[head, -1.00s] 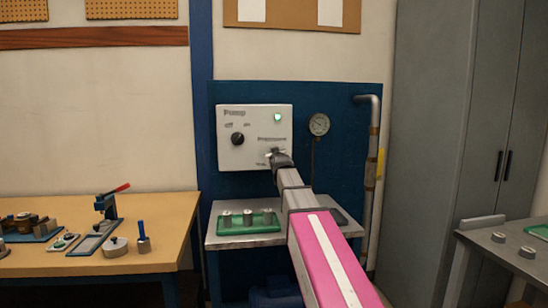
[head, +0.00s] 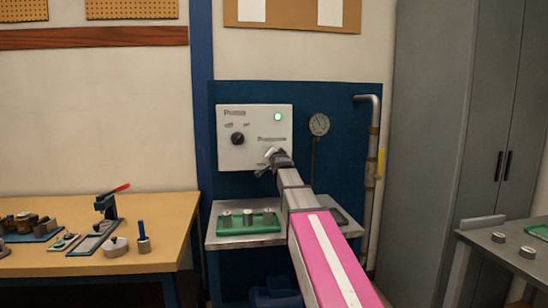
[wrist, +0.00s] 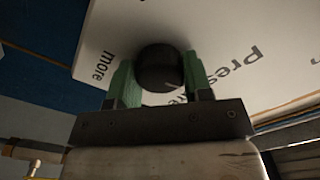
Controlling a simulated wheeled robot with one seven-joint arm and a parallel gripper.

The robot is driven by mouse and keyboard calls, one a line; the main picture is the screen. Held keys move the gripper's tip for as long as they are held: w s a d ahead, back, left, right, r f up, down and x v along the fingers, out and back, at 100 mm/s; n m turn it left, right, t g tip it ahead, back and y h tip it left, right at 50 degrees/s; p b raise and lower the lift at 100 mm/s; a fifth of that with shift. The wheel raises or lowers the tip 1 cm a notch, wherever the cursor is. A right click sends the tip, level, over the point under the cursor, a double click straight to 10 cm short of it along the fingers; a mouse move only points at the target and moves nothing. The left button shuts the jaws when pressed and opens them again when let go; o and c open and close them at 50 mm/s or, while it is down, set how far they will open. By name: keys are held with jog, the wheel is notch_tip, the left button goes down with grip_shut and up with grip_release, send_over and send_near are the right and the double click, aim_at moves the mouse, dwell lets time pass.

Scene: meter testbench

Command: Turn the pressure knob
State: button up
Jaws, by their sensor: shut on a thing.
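The pressure knob (wrist: 160,68) is a round black knob on the white pump panel (head: 228,155). In the wrist view it sits between the two green fingers of my gripper (wrist: 160,74), which is shut on it. In the head view my gripper (head: 268,162) is at the lower right of the panel, below the printed "Pressure" label, and hides the knob. The wrist view shows the "Pressure" lettering at a slant right of the knob, and the word "more" to its left.
Another black knob (head: 237,138) and a lit green lamp (head: 278,117) are on the panel. A round gauge (head: 319,124) hangs on the blue backboard, beside a vertical pipe (head: 371,150). A green tray (head: 232,231) with several metal weights stands on the shelf below.

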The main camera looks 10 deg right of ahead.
jog(key=m, duration=1.2)
dwell(0.5)
jog(key=o, duration=0.9)
jog(key=shift+s, duration=0.1)
jog(key=s, duration=1)
jog(key=shift+s, duration=0.35)
